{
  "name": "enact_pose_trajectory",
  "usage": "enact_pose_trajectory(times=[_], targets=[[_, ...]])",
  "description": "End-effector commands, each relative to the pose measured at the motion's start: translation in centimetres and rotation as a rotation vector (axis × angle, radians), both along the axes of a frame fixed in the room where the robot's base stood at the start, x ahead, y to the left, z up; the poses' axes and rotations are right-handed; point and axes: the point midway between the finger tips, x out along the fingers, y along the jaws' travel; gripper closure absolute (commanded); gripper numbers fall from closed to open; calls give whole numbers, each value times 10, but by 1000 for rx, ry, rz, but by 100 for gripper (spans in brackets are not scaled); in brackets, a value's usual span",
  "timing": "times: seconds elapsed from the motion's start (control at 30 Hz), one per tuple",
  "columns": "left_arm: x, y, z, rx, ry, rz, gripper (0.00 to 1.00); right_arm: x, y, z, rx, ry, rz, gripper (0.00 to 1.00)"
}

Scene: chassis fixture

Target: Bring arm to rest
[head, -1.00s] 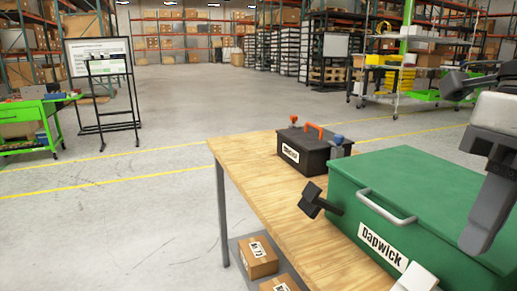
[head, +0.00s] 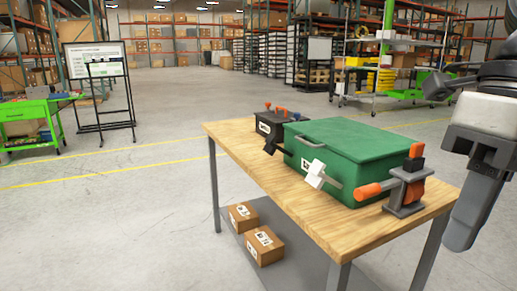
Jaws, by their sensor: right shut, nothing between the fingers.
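My right arm comes in at the right edge of the head view. Its right gripper (head: 464,236) points down with its dark fingers together and nothing seen between them. It appears just right of the wooden table (head: 340,240), in front of the background floor, apart from the things on the table. My left arm and gripper are not in view.
On the table are a green box (head: 350,140), a black toolbox (head: 267,128), and a grey clamp (head: 405,190) with orange handles near the right end. Cardboard boxes (head: 262,246) sit on the lower shelf. Open floor (head: 120,220) lies to the left.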

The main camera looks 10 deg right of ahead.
Motion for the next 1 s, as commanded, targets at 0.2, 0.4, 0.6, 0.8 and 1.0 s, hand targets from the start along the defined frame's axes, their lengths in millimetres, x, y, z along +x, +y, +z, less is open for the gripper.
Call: enact_pose_trajectory(times=[0.2,0.4,0.6,0.8,1.0], targets=[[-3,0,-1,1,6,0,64,16,9,-13,239,6,-45,100],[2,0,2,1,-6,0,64,36,17,-25,495,10,-124,100],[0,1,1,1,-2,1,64,65,20,-41,836,26,-294,100],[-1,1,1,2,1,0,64,111,5,-85,1294,82,-700,100],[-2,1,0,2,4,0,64,138,-21,-177,1602,196,-1291,100]])
